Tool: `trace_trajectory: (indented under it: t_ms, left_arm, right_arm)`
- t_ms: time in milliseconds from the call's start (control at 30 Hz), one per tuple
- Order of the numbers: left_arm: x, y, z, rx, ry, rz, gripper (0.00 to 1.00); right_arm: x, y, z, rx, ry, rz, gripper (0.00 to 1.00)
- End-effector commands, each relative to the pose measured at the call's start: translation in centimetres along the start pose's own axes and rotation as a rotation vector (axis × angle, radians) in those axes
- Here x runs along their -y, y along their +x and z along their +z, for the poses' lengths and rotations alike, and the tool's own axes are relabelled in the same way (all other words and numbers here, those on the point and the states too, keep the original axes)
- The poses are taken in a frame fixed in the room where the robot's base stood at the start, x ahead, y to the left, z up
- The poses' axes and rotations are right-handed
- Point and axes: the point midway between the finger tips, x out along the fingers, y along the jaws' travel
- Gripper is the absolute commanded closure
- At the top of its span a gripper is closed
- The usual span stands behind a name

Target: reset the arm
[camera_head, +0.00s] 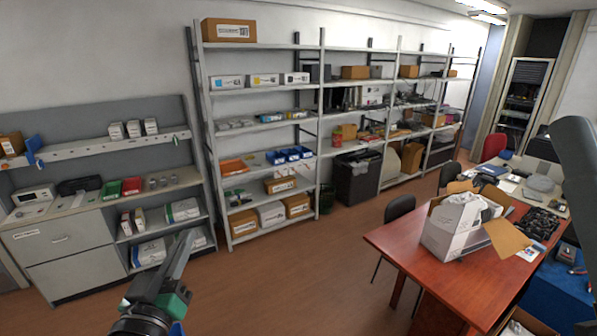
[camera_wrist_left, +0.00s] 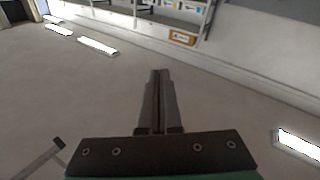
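My left gripper (camera_head: 187,236) rises from the bottom of the head view, its fingers pointing up over the floor in front of the shelving. In the left wrist view its two fingers (camera_wrist_left: 157,73) lie together with only a thin line between them, shut and with nothing held. That view looks up toward the ceiling and upper wall. A dark grey part of my right arm (camera_head: 578,150) shows at the right edge of the head view; its gripper is out of frame. Toner-style boxes (camera_head: 263,80) with coloured labels stand on an upper shelf.
A grey workbench with drawers (camera_head: 62,240) is at left. Metal shelving (camera_head: 322,95) lines the back wall. A red-brown table (camera_head: 412,241) at right carries an open white carton (camera_head: 452,232). The wooden floor (camera_head: 300,270) between them is clear.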

Motion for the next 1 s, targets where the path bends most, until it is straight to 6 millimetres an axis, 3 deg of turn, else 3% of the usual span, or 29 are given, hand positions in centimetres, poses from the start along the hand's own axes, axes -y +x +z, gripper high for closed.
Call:
trace_trajectory:
  t_ms: [33,200,333,467,1000]
  left_arm:
    - [-1.6,-0.9,-4.5,-0.096,0.006,0.033,1.0]
    - [-5.6,-6.8,-17.2,-0.406,0.041,0.117,1.0]
    - [-6.7,-12.3,-23.1,-0.59,0.076,0.145,1.0]
    - [-7.1,-15.7,-25.1,-0.68,0.12,0.147,1.0]
    - [-7.1,-15.5,-24.9,-0.678,0.162,0.133,1.0]
  right_arm:
    - [0.0,0.0,0.0,0.0,0.0,0.0,0.5]
    - [0.0,0.0,0.0,0.0,0.0,0.0,0.5]
    - [0.0,0.0,0.0,0.0,0.0,0.0,0.5]
    - [0.0,0.0,0.0,0.0,0.0,0.0,0.5]
    - [0.0,0.0,0.0,0.0,0.0,0.0,0.5]
